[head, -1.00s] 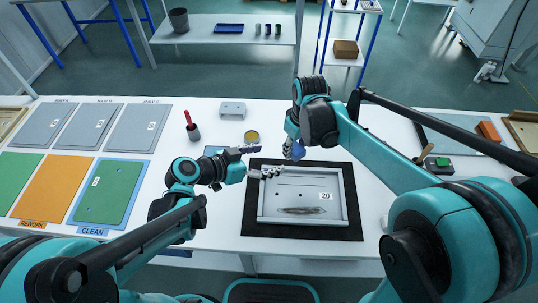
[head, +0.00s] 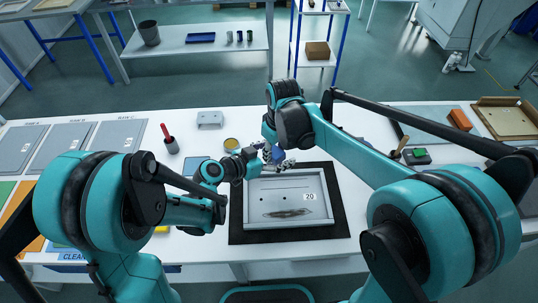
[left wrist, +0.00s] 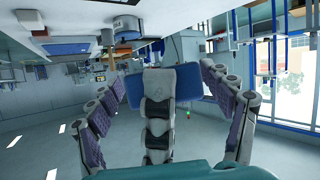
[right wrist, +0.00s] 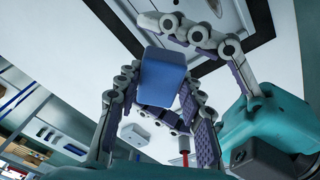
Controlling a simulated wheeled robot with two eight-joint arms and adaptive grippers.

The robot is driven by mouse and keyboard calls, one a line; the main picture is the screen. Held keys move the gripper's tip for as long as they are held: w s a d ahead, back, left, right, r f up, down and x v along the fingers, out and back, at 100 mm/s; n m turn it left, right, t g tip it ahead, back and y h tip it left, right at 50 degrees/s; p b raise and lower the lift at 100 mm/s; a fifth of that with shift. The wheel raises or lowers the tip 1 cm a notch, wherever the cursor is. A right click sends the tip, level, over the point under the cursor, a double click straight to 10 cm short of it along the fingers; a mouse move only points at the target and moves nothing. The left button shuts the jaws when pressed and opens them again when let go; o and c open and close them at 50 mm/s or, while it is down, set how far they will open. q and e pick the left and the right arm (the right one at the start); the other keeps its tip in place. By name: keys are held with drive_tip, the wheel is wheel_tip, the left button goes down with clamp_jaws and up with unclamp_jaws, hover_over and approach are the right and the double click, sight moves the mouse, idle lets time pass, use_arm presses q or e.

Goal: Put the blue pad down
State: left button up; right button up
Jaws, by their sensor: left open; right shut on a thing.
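The blue pad (right wrist: 162,80) is held between the fingers of my right gripper (right wrist: 160,95). In the head view the pad (head: 278,154) is small and partly hidden, above the back edge of the grey framed panel (head: 290,190). My right gripper (head: 271,153) points down there. My left gripper (head: 250,160) is open just left of the pad. In the left wrist view the pad (left wrist: 131,92) shows behind the middle finger, between my left gripper's spread fingers (left wrist: 160,95). I cannot tell whether those fingers touch it.
A flat blue piece (head: 194,164) lies left of the panel. A yellow-rimmed tin (head: 231,144), a red-handled tool in a cup (head: 170,142) and a grey block (head: 210,119) stand behind. The panel, marked 20, lies on a black mat (head: 290,236).

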use_arm(q)
drive_tip(key=shift+w+d+f, duration=0.1)
drive_tip(key=shift+w+d, duration=0.05)
drive_tip(key=shift+d, duration=0.05)
drive_tip(key=c, duration=1.2)
drive_tip(key=shift+c, duration=0.2)
use_arm(e)
drive_tip(key=o, duration=1.3)
drive_tip(key=shift+a, duration=0.1)
drive_tip(key=shift+r, duration=0.1)
